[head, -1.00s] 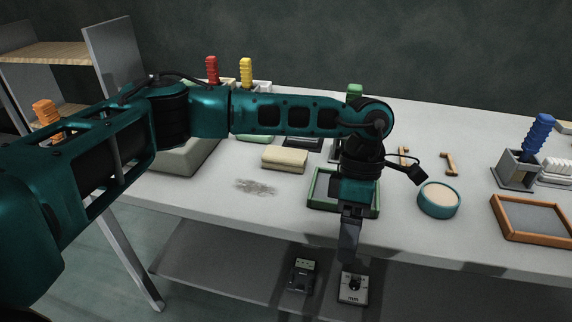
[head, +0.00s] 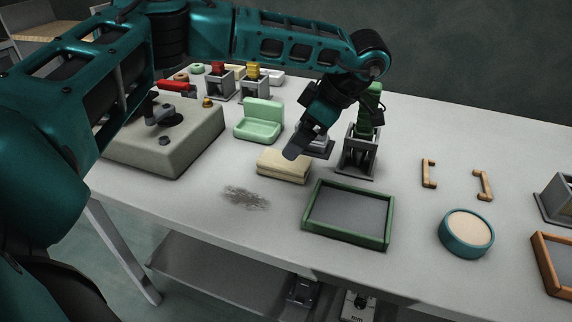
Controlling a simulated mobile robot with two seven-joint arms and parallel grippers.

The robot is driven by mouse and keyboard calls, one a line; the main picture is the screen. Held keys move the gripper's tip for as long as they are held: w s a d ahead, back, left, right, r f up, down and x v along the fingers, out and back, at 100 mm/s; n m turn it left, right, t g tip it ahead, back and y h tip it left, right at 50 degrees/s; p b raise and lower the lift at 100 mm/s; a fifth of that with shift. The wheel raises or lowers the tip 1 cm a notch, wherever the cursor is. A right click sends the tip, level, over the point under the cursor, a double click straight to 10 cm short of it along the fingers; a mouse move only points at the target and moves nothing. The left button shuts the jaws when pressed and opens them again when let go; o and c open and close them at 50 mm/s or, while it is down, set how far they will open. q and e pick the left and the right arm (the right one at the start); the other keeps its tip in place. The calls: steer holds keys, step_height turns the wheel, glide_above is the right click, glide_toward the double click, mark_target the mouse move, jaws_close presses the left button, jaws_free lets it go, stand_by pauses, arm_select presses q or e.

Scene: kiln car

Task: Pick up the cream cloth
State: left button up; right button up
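The cream cloth (head: 283,167) lies folded into a thick pad on the grey table, left of the green-framed tray. My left gripper (head: 291,153) reaches in from the left and hangs just above and behind the cloth's right part, its fingertips pointing down and left. The fingers overlap from this side, so the gap between them cannot be made out. Whether they touch the cloth is unclear. My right gripper does not show.
A green-framed tray (head: 309,223) lies to the right of the cloth, and a grey powdery patch (head: 245,197) to its left. A mint-green holder (head: 259,121) and a holder with a green-handled tool (head: 370,110) stand behind. A grey machine box (head: 190,145) stands at left.

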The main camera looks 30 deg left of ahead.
mark_target(284, 160)
arm_select(q)
steer(key=shift+s+b+x, duration=0.2)
steer(key=shift+b+x, duration=0.35)
steer(key=shift+x, duration=3.25)
steer(key=shift+d+f, duration=0.2)
steer(key=c, duration=1.1)
